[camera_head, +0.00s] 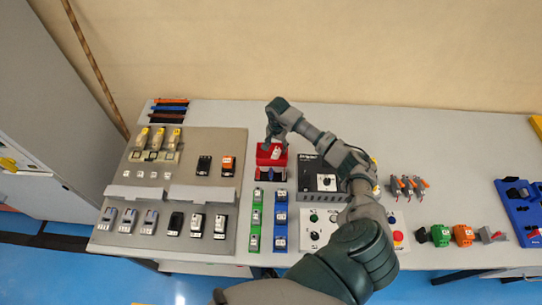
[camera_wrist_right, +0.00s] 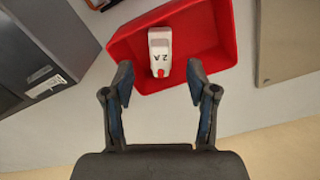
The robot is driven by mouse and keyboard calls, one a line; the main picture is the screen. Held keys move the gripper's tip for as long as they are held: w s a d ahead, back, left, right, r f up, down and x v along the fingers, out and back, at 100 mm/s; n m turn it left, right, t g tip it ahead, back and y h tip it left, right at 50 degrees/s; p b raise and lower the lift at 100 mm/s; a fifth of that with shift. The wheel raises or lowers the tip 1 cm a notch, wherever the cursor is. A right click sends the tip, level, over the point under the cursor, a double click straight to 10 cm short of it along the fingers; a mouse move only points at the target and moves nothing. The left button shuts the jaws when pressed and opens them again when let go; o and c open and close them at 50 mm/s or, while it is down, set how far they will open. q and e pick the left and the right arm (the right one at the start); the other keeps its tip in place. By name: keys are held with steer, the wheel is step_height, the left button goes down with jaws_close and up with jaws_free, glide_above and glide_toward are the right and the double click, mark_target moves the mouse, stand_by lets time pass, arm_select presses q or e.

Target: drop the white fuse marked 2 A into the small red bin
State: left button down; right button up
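The small red bin (camera_head: 264,161) stands on the table, left of the middle in the head view. It also fills the top middle of the right wrist view (camera_wrist_right: 222,28). The white fuse marked 2 A (camera_wrist_right: 160,46) shows within the bin's walls, its red-dotted end toward my gripper; whether it rests on the bin floor I cannot tell. It shows small in the head view (camera_head: 277,153). My right gripper (camera_wrist_right: 160,80) is open, its fingers apart and clear of the fuse, at the bin's edge. It reaches over the bin in the head view (camera_head: 274,139). My left gripper is not in view.
A grey panel (camera_head: 225,143) with fuses and breakers lies left of the bin. Green (camera_head: 255,224) and blue (camera_head: 280,224) strips with modules lie in front. A dark control box (camera_head: 319,176) stands close on the right. Clamps and connectors lie farther right.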

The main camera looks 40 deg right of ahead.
step_height(320, 180, up, 12)
stand_by(0.6)
steer(key=shift+w+d+f, duration=0.1)
